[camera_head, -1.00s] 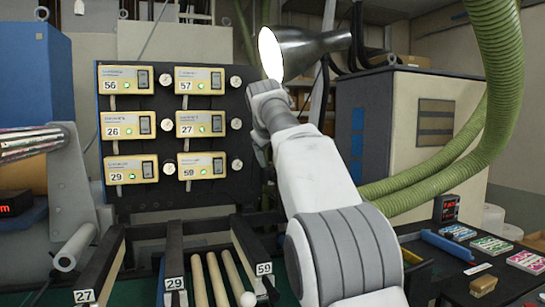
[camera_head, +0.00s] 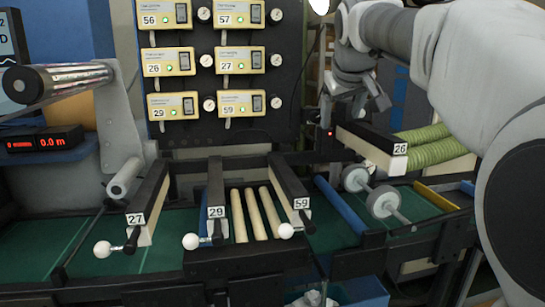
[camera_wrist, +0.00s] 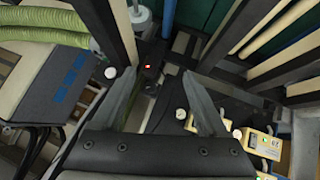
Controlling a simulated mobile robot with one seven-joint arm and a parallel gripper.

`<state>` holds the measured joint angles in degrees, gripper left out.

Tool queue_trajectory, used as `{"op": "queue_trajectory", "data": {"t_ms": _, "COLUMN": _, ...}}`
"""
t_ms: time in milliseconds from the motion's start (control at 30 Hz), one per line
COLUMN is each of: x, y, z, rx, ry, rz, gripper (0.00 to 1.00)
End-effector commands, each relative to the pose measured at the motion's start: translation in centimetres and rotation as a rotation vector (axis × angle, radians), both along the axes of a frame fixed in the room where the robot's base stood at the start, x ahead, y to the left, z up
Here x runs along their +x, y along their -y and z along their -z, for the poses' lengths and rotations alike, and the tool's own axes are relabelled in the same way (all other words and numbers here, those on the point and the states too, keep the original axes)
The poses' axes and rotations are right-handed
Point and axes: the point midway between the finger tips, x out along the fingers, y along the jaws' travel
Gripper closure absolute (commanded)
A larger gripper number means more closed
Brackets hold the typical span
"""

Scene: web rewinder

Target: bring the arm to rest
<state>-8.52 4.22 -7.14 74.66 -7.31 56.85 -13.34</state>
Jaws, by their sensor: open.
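My white and grey arm (camera_head: 500,75) comes in from the right in the head view. My gripper (camera_head: 352,105) hangs fingers down, right of the control panel and just behind the bar labelled 26 (camera_head: 372,147). In the wrist view its two grey fingers stand wide apart, with nothing held in the gap between them (camera_wrist: 160,88). I cannot tell how close the fingertips are to the bar.
A panel of yellow numbered units (camera_head: 170,63) with gauges stands at the back. Bars labelled 27 (camera_head: 140,215), 29 (camera_head: 216,195) and 59 (camera_head: 288,190) jut forward. Pale rods (camera_head: 256,213) lie between two bars. A spindle with discs (camera_head: 380,198) sits right, by a green hose (camera_head: 440,150).

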Motion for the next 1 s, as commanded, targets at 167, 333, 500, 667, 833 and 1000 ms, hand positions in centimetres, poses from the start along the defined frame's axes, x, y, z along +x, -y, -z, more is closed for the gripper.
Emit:
{"op": "queue_trajectory", "data": {"t_ms": 167, "x": -7.0, "y": 0.5, "z": 3.2, "rx": 0.079, "ry": -0.056, "rz": 0.035, "gripper": 0.24}}
{"op": "queue_trajectory", "data": {"t_ms": 333, "x": -13.5, "y": 0.4, "z": 7.2, "rx": 0.142, "ry": -0.111, "rz": 0.071, "gripper": 0.24}}
{"op": "queue_trajectory", "data": {"t_ms": 500, "x": -20.0, "y": 0.0, "z": 12.1, "rx": 0.196, "ry": -0.165, "rz": 0.111, "gripper": 0.24}}
{"op": "queue_trajectory", "data": {"t_ms": 667, "x": -25.8, "y": -0.4, "z": 17.3, "rx": 0.235, "ry": -0.214, "rz": 0.152, "gripper": 0.24}}
{"op": "queue_trajectory", "data": {"t_ms": 833, "x": -30.0, "y": -0.7, "z": 21.7, "rx": 0.261, "ry": -0.251, "rz": 0.189, "gripper": 0.24}}
{"op": "queue_trajectory", "data": {"t_ms": 1000, "x": -31.7, "y": -0.8, "z": 23.6, "rx": 0.271, "ry": -0.267, "rz": 0.206, "gripper": 0.24}}
